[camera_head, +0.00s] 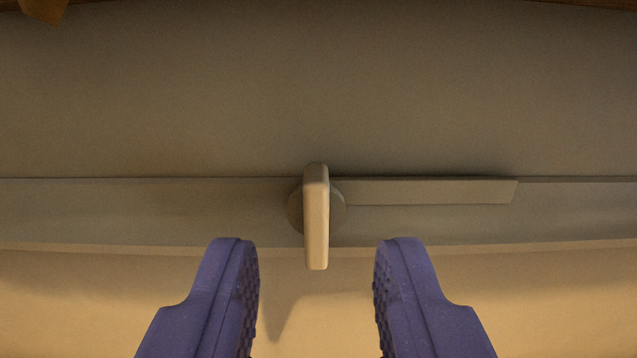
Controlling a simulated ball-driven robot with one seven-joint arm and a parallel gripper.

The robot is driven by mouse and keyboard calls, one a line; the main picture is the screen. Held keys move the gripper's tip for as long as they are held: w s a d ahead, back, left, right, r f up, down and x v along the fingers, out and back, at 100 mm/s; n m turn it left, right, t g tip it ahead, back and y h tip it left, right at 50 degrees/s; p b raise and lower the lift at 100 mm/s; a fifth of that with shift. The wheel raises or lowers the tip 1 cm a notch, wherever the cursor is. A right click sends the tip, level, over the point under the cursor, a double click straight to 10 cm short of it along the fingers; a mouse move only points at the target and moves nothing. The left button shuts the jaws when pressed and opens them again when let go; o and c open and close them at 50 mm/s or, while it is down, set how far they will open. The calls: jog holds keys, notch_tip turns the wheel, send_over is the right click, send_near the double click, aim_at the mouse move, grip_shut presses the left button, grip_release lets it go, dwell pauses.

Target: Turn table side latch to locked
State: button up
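The table side latch (316,218) is a pale cream bar on a round grey-brown base disc (338,206). It sits on a grey strip along the table side, with the bar upright in the picture, crossing the strip and reaching just past its lower edge. A flat bar (430,191) runs along the strip to the right of the disc. My gripper (315,255) is open, with its purple fingers apart on the left and right of the latch's lower end. The fingers touch nothing that I can see.
A plain grey-brown surface (300,90) fills the area above the strip (130,212). Below the strip is a light tan surface (60,300) with a shadow between the fingers. A brown corner of something (45,10) shows at the top left.

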aim_at(315, 210)
jog(key=shift+w+p, duration=0.4)
jog(key=shift+w, duration=2)
grip_shut()
